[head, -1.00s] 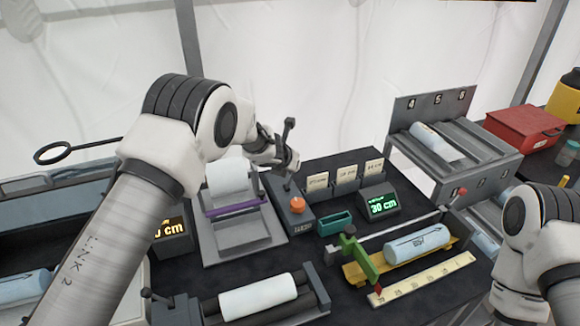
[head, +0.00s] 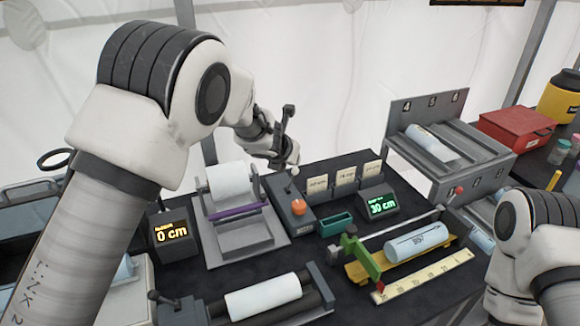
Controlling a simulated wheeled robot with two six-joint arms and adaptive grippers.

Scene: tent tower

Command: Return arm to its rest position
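My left arm rises from the lower left, and its small dark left gripper (head: 285,152) is in the air beyond the orange button (head: 299,207). The fingers are small and overlap a dark upright rod, so I cannot tell whether they are open or shut. I see nothing clearly held in them. My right arm shows at the right edge, bent, with its gripper out of view.
A paper-roll stand (head: 247,243), a 30 cm display (head: 378,203), a 0 cm display (head: 172,237), a green tray (head: 334,224) and a yellow cradle with a cylinder (head: 417,245) crowd the dark table. A numbered rack (head: 452,165) and red box (head: 517,127) stand right.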

